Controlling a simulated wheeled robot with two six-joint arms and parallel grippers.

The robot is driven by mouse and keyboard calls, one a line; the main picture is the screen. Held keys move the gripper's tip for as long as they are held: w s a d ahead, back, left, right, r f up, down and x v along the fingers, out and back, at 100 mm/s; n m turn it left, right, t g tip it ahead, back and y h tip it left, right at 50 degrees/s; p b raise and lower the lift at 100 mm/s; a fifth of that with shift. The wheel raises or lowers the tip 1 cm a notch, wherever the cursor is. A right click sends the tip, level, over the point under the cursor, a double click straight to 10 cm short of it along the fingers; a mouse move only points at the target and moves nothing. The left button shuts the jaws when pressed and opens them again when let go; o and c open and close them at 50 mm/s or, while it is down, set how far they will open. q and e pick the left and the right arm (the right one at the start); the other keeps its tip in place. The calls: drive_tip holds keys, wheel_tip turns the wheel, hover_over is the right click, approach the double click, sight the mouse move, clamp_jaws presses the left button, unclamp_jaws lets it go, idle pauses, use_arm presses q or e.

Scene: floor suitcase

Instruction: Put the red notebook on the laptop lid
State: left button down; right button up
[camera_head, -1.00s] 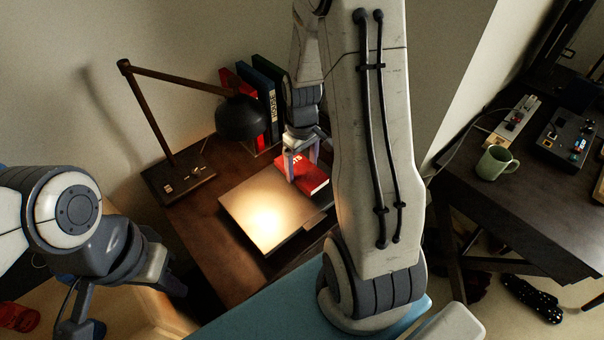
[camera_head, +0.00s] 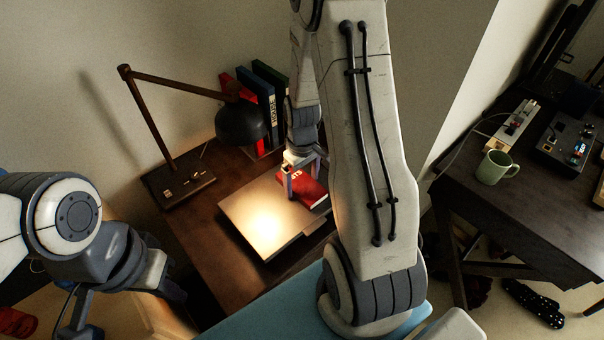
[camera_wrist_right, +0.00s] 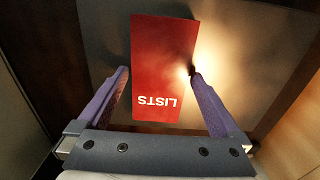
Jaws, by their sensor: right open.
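The red notebook (camera_head: 313,192), with white "LISTS" lettering, lies flat at the right back part of the laptop lid (camera_head: 240,218). In the right wrist view the red notebook (camera_wrist_right: 163,65) shows against the grey lid (camera_wrist_right: 240,60), with lid visible on both sides. My right gripper (camera_head: 304,182) is over the notebook, fingers pointing down. In its wrist view the two fingers of the right gripper (camera_wrist_right: 158,73) stand apart, one at each side of the notebook. My left gripper (camera_head: 78,322) is at the lower left, away from the desk top; its fingers are partly hidden.
A lamp (camera_head: 241,122) lights the laptop from above left. Upright books (camera_head: 268,100) stand behind. A second table (camera_head: 530,215) at right carries a green mug (camera_head: 497,166) and a control box (camera_head: 563,140). My right arm hides part of the desk.

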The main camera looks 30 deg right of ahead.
sight(302, 184)
wheel_tip(302, 184, up, 12)
drive_tip(key=shift+r+p, duration=0.15)
drive_tip(key=shift+p, duration=0.2)
idle(0.5)
